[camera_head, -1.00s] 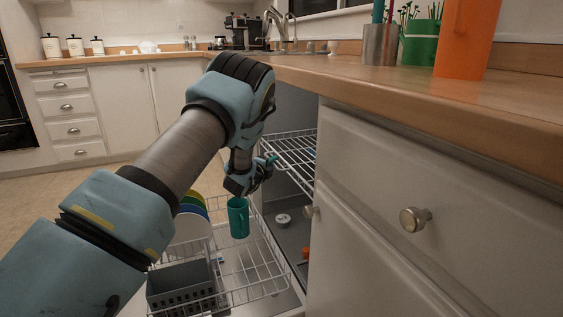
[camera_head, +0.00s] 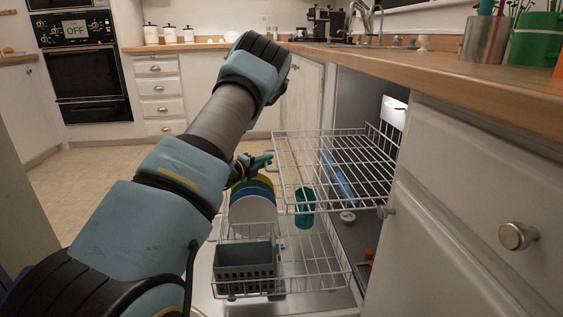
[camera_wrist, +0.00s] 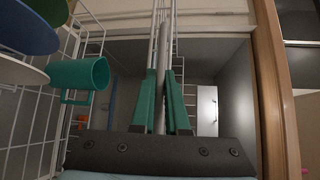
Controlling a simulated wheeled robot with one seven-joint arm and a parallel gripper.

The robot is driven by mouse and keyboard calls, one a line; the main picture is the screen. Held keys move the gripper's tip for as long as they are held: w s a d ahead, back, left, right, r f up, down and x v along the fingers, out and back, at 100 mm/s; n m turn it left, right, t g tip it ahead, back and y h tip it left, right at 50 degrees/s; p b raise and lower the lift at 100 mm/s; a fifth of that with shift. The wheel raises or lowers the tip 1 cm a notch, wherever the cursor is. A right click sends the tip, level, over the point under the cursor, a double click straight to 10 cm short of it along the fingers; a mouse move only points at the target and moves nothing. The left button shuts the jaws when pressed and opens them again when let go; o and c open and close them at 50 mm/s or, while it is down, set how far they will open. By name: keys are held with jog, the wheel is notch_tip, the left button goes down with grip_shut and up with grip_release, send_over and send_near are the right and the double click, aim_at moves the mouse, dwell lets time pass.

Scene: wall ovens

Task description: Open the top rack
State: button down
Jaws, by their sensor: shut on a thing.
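The top rack (camera_head: 345,165) is a white wire rack, pulled well out of the dishwasher above the lower rack. My gripper (camera_head: 262,161) is at the rack's front left edge, partly hidden by my arm. In the wrist view my gripper's teal fingers (camera_wrist: 161,88) are closed around a pale bar (camera_wrist: 161,50) of the rack. A blue item (camera_head: 338,178) shows through or below the top rack's wires. I cannot tell which level it is on.
The lower rack (camera_head: 318,268) is also out, with plates (camera_head: 252,208), a teal cup (camera_head: 304,206) and a grey cutlery basket (camera_head: 246,268). The wooden counter (camera_head: 440,75) and cabinet door (camera_head: 440,235) are close on the right. Open floor (camera_head: 90,185) lies to the left.

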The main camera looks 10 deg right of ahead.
jog(key=shift+a, duration=0.5)
jog(key=shift+w, duration=0.1)
jog(key=c, duration=0.9)
grip_release()
jog(key=p+v, duration=0.1)
jog(key=v, duration=0.9)
jog(key=shift+s+a+r, duration=0.1)
jog(key=shift+s+a, duration=0.1)
jog(key=shift+a, duration=0.1)
